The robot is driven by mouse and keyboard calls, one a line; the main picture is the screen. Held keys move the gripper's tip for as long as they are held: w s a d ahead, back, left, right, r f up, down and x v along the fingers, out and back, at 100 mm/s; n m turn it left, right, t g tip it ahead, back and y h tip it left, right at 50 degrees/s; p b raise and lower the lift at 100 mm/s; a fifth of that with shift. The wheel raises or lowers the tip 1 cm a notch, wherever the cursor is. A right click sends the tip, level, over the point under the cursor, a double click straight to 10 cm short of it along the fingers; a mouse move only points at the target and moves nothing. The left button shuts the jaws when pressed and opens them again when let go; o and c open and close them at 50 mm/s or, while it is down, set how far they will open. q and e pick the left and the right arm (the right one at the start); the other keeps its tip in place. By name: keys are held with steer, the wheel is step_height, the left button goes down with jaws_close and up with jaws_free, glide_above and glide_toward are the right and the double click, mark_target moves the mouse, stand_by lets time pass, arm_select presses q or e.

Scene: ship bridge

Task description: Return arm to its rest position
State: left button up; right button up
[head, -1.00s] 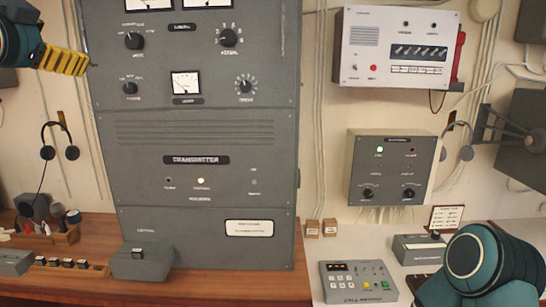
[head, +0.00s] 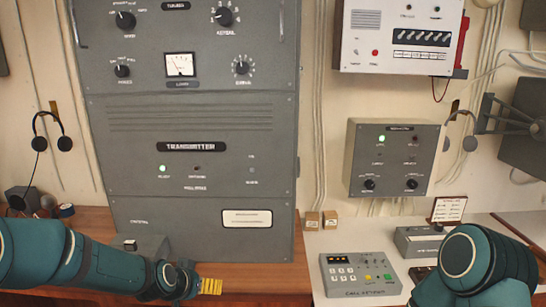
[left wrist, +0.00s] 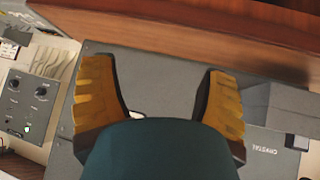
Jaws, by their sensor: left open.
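My left arm (head: 100,262) comes in from the left, low across the wooden desk in the head view. Its gripper (head: 211,286) has yellow fingers and is in front of the grey transmitter cabinet (head: 190,120), near its foot. In the left wrist view the two yellow fingers of the left gripper (left wrist: 160,70) are spread wide with nothing held between them. My right arm (head: 480,265) shows at the lower right of the head view; its gripper is out of view.
The left arm partly hides the small grey crystal box (head: 130,243) on the wooden desk (head: 270,277). A call keypad unit (head: 360,275) stands on the white desk to the right. A grey panel (head: 390,158) and white box (head: 398,35) hang on the wall. Headphones (head: 52,142) hang at left.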

arm_select(q)
steer(key=s+d+f+n+g+b, duration=0.1)
steer(key=s+d+f+g, duration=0.2)
steer(key=s+f, duration=0.8)
steer(key=s+d+f+n+g+h+b, duration=0.1)
steer(key=s+d+f, duration=0.4)
steer(key=s+f, duration=0.7)
steer(key=shift+s+d+n+g, duration=0.2)
steer(key=shift+d+n+g, duration=0.2)
steer(key=shift+n+g, duration=0.45)
